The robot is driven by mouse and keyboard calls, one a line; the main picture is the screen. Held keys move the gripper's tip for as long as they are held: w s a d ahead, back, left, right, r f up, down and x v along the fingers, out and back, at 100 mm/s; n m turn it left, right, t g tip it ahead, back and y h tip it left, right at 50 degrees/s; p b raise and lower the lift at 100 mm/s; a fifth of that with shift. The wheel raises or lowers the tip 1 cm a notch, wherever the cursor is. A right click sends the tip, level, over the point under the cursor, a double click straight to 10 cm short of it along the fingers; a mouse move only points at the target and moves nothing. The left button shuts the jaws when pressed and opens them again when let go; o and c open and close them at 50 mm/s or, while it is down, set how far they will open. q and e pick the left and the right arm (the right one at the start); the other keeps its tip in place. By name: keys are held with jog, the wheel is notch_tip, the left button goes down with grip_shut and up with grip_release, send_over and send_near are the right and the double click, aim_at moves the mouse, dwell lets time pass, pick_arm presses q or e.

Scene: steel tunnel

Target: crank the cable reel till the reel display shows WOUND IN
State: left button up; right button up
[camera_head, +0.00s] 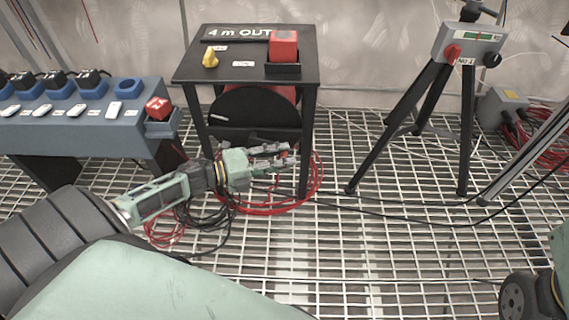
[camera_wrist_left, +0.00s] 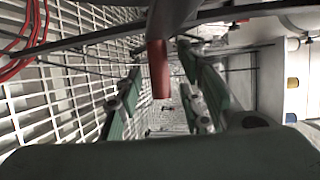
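The cable reel (camera_head: 250,107) is a dark drum in a black stand (camera_head: 188,68), whose top display (camera_head: 240,32) reads "4 m OUT". My left gripper (camera_head: 274,160) is in front of the stand, low by the reel. In the left wrist view its two green fingers (camera_wrist_left: 162,105) are apart. A red handle (camera_wrist_left: 158,72) on a dark bar stands between them, with gaps visible on both sides. The handle cannot be made out clearly in the head view. My right gripper is out of view.
A yellow knob (camera_head: 210,57) and a red block (camera_head: 284,46) sit on the stand's top. A socket bench (camera_head: 60,130) stands left, a tripod with a control box (camera_head: 470,45) right. Red cable coils (camera_head: 275,205) lie on the grating below. The front grating is mostly clear.

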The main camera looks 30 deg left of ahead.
pick_arm(q)
jog(key=shift+w+d, duration=0.3)
jog(key=shift+w, duration=0.1)
jog(key=shift+c, duration=0.4)
grip_shut()
